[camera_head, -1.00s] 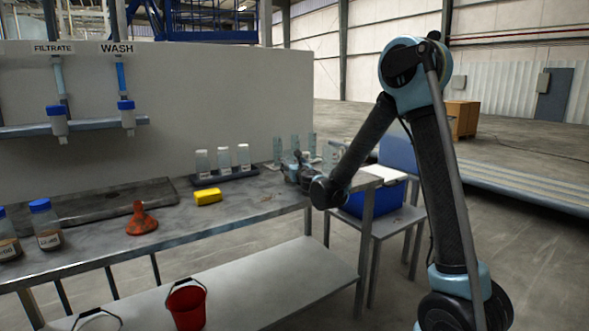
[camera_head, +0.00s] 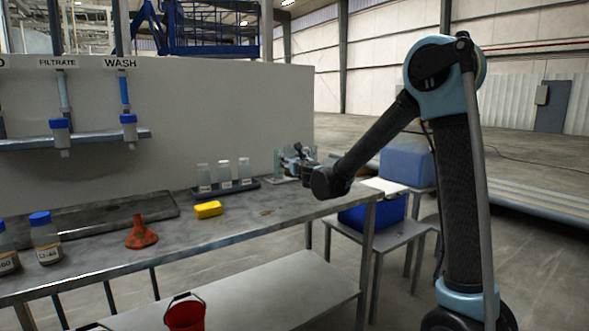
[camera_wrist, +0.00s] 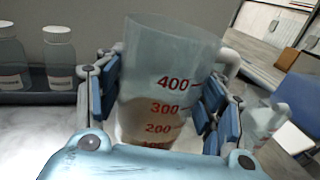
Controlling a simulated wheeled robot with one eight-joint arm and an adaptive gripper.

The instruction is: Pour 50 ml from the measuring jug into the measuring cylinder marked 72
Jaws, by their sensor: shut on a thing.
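My gripper (camera_head: 296,162) is at the far right end of the bench. In the wrist view my gripper (camera_wrist: 165,95) is shut on the measuring jug, its blue pads on both sides. The clear jug (camera_wrist: 172,62) has red marks up to 400 and looks close to upright, slightly tilted. Brownish liquid seems to show in its lower part; the exact level is unclear. A clear upright vessel (camera_head: 278,164), perhaps a measuring cylinder, stands beside my gripper. My gripper hides most of what stands there. No number 72 is readable.
Several labelled bottles (camera_head: 225,174) stand in a dark rack left of my gripper; two bottles (camera_wrist: 60,58) show in the wrist view. A yellow sponge (camera_head: 208,209), an orange funnel (camera_head: 141,234) and a tray (camera_head: 100,216) lie further left. A blue bin (camera_head: 372,215) is at right.

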